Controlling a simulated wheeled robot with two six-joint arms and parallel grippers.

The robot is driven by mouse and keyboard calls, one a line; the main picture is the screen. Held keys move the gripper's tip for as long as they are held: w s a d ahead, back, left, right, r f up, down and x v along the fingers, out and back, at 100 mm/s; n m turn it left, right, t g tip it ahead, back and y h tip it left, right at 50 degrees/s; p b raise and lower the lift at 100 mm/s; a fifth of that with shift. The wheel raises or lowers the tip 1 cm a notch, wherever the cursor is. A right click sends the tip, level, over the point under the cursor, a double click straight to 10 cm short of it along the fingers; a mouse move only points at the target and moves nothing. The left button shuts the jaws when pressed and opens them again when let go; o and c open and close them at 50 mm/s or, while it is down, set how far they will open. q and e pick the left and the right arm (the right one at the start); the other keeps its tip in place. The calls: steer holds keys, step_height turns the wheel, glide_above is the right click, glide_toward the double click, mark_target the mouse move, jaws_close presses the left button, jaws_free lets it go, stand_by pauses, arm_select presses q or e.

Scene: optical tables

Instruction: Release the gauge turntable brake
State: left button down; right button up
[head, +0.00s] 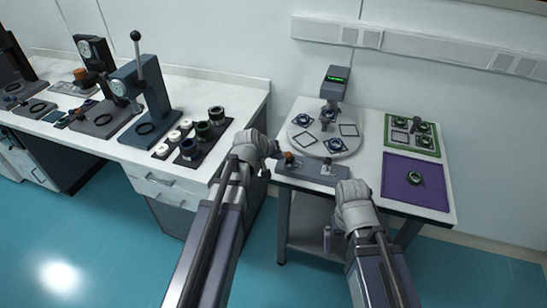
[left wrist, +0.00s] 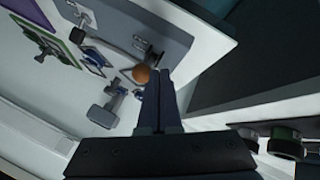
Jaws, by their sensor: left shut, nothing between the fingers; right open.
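The round light-grey turntable (head: 323,146) stands on the right-hand table, with several dark-blue parts and square frames on it. A grey control plate (head: 312,169) lies at its near edge. An orange knob (head: 289,157) sits at the plate's left end, and a small light-coloured switch (head: 327,168) is further right. My left gripper (head: 272,158) is just left of the orange knob. In the left wrist view its shut, empty fingers (left wrist: 159,75) end close beside the orange knob (left wrist: 141,74); contact cannot be told. My right gripper (head: 335,182) is near the plate's right end, its fingers mostly hidden.
A green tray (head: 412,138) and a purple mat (head: 400,181) lie to the right. The left bench (head: 235,98) holds gauge stands and dark cylinders (head: 205,131). A gap of floor separates the tables.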

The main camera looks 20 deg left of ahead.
stand_by(0.3)
arm_select(q)
steer(key=shift+w+r+g+p, duration=0.6)
steer(key=shift+g+p, duration=0.2)
steer(key=shift+p, duration=0.6)
steer(key=shift+w+r+g+p, duration=0.25)
steer(key=shift+w+g+p, duration=0.25)
steer(key=shift+p, duration=0.15)
steer(key=shift+w+r+g+p, duration=0.2)
steer(key=shift+w+g+p, duration=0.2)
steer(key=shift+g+p, duration=0.15)
steer(key=shift+w+r+g+p, duration=0.15)
steer(key=shift+w+g+p, duration=0.5)
steer(key=shift+g+p, duration=0.1)
steer(key=shift+w+d+n+g, duration=0.1)
steer(key=shift+w+n+g, duration=0.2)
steer(key=shift+w+g, duration=0.1)
steer(key=shift+w, duration=0.3)
steer(key=shift+s, duration=0.15)
